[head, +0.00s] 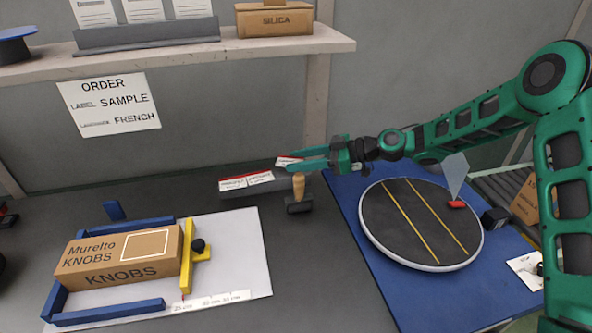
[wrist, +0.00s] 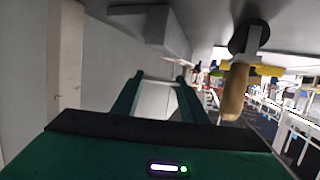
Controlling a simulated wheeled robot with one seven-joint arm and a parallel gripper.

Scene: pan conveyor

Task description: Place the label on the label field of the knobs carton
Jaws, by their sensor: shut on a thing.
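The knobs carton (head: 118,258) is a brown box marked "Murelto KNOBS", lying at the left on a white board. Its label field (head: 145,245) is a white outlined rectangle on its top face, and it is bare. My gripper (head: 287,163) is at the middle of the head view, right of and beyond the carton, beside a dark label holder (head: 253,189).
Blue rails (head: 108,312) and a yellow stop (head: 187,258) surround the carton. A wooden-handled stamp (head: 299,187) stands just under my gripper. An order sheet (head: 109,104) reads "SAMPLE" and "FRENCH". A round turntable (head: 400,230) lies on the right. A shelf (head: 190,52) runs above.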

